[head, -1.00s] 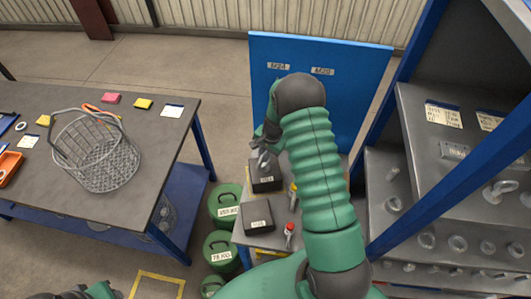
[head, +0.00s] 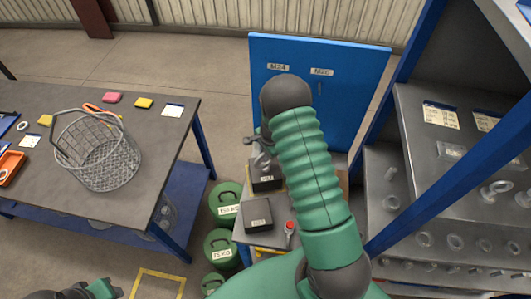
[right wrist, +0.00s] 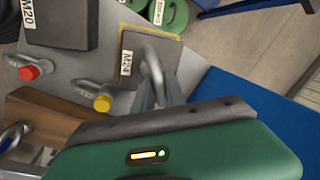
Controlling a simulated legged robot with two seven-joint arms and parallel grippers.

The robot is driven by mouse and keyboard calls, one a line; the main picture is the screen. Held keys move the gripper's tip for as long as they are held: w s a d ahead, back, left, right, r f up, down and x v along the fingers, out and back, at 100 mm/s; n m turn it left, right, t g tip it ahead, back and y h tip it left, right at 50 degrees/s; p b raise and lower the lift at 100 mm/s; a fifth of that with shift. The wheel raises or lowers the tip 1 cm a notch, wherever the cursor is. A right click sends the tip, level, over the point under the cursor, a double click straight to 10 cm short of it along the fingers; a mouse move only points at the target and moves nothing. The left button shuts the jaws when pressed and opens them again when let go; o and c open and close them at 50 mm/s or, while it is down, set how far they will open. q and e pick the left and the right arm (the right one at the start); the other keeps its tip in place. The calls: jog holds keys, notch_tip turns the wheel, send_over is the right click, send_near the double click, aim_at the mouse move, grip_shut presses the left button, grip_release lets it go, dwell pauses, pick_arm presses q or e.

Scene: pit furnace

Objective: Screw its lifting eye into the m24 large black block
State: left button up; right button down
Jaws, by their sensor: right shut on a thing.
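The M24 block (head: 264,184), large and black, sits on a small grey table; its label and top also show in the right wrist view (right wrist: 165,55). My right gripper (head: 262,160) is above it. In the right wrist view the gripper (right wrist: 158,98) is shut on a grey metal lifting eye (right wrist: 152,65), whose ring shows over the block. The eye's shank and the block's hole are hidden, so I cannot tell how far it is in. Only a part of my left arm shows at the lower left of the head view.
The M20 block (head: 258,215) sits nearer on the same table. A red-marked eye (head: 289,229) and a yellow-marked eye (right wrist: 102,103) are beside the blocks. Green weights (head: 222,245) stand left, a blue panel (head: 345,90) behind, and a rack with eyes (head: 440,200) right.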

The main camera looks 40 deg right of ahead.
jog(key=shift+a, duration=0.3)
jog(key=shift+m+p, duration=0.45)
jog(key=shift+m, duration=0.25)
jog(key=shift+f+m+h+p, duration=0.1)
jog(key=shift+m+h+p, duration=0.3)
jog(key=shift+m, duration=0.6)
jog(key=shift+s+m+p, duration=0.1)
jog(key=shift+m+p, duration=0.3)
jog(key=shift+p, duration=0.05)
jog(key=c, duration=1.6)
grip_release()
jog(key=shift+o, duration=1.4)
jog(key=shift+a, duration=0.1)
